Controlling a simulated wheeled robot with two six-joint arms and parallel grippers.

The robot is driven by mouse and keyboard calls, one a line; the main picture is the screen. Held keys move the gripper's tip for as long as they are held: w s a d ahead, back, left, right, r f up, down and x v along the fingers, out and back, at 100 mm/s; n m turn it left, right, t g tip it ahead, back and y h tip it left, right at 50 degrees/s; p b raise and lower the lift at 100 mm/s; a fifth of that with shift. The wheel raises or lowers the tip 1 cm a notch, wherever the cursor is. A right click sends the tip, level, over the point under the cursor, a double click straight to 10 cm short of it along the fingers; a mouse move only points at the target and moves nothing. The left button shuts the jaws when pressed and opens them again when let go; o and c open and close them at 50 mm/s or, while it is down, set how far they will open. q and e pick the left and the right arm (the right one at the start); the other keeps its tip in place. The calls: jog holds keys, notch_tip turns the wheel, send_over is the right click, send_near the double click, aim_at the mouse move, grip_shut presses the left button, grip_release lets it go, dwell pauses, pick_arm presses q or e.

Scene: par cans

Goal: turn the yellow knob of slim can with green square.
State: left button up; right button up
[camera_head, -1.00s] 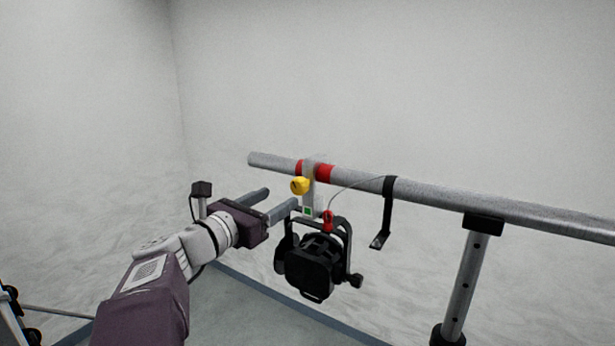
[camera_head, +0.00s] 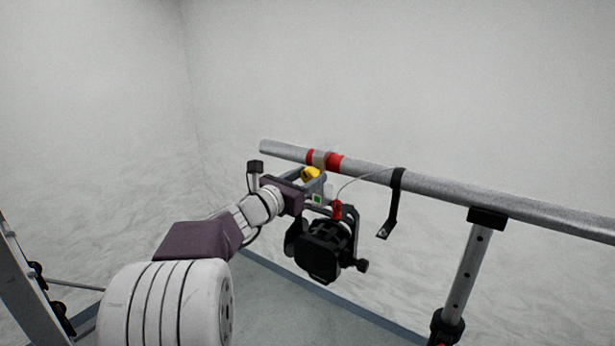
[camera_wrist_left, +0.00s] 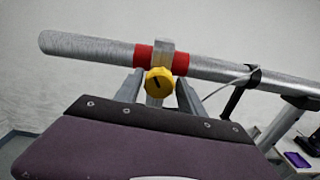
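The black slim can (camera_head: 322,248) hangs under a horizontal metal pipe by a clamp with a green square (camera_head: 317,199). The yellow knob (camera_head: 311,174) is on the clamp's near side; it also shows in the left wrist view (camera_wrist_left: 159,80) with a dark slot mark. My left gripper (camera_head: 309,180) is at the knob. In the left wrist view its two grey fingers (camera_wrist_left: 158,88) stand apart, one on each side of the knob; I cannot tell that either touches it. My right gripper is not in view.
The metal pipe (camera_head: 450,195) carries red bands beside the clamp. A black strap (camera_head: 393,205) hangs to the right, with a thin cable running from it to the can. An upright post (camera_head: 466,270) supports the pipe. Pale walls stand behind.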

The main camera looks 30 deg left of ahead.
pick_arm(q)
grip_shut()
jog(key=m+b, duration=0.1)
jog(key=b, duration=0.1)
jog(key=m+b, duration=0.1)
jog(key=b, duration=0.2)
jog(key=shift+f, duration=0.35)
jog(key=shift+r+m, duration=0.3)
jog(key=shift+m, duration=0.2)
jog(key=shift+o, duration=2.4)
grip_release()
jog(key=shift+w, duration=0.1)
